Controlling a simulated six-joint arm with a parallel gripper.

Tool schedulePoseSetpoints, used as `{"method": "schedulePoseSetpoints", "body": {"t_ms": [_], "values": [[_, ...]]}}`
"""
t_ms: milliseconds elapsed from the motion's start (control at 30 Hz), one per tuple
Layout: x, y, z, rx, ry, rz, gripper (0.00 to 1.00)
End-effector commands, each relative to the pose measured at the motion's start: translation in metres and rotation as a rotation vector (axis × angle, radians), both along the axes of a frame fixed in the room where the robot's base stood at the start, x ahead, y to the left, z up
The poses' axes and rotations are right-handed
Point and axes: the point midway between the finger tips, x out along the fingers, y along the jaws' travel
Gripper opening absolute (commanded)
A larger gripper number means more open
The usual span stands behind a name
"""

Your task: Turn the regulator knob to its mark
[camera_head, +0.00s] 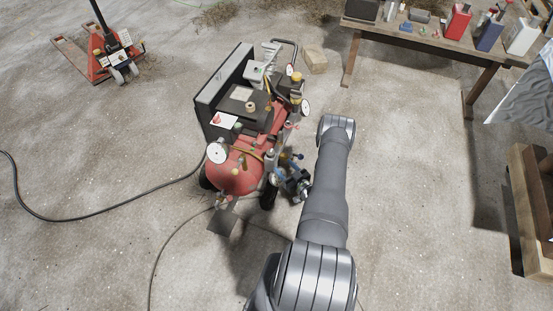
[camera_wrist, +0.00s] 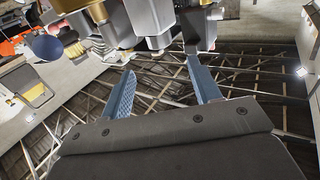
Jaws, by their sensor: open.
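A red air compressor (camera_head: 236,172) stands on the floor in the head view, with gauges and fittings on its right side. My gripper (camera_head: 288,176) is low beside these fittings, its fingers partly hidden by small parts. In the wrist view my gripper (camera_wrist: 160,70) has two blue fingers spread apart, with nothing seen held between them. A grey and brass fitting (camera_wrist: 150,25) is just beyond the fingertips. A dark round ball-like knob (camera_wrist: 45,46) is to its left. I cannot tell which part is the regulator knob, and its mark is not visible.
A white gauge (camera_head: 217,152) is on the compressor's front left. A black hose (camera_head: 90,217) crosses the floor at left. A red pallet jack (camera_head: 105,55) stands at back left, a wooden bench (camera_head: 440,40) at back right.

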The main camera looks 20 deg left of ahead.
Motion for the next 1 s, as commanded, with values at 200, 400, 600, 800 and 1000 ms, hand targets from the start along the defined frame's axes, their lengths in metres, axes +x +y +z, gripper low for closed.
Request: {"method": "schedulePoseSetpoints", "body": {"t_ms": [200, 400, 600, 800, 1000], "values": [[-0.024, -0.039, 0.0, 0.002, 0.001, -0.004, 0.57], [-0.035, -0.055, 0.0, 0.001, 0.001, -0.002, 0.57], [-0.038, -0.058, 0.0, 0.001, -0.001, 0.0, 0.57], [-0.038, -0.058, 0.0, 0.001, -0.001, 0.0, 0.57], [-0.033, -0.05, 0.0, 0.001, -0.001, 0.002, 0.57]]}}
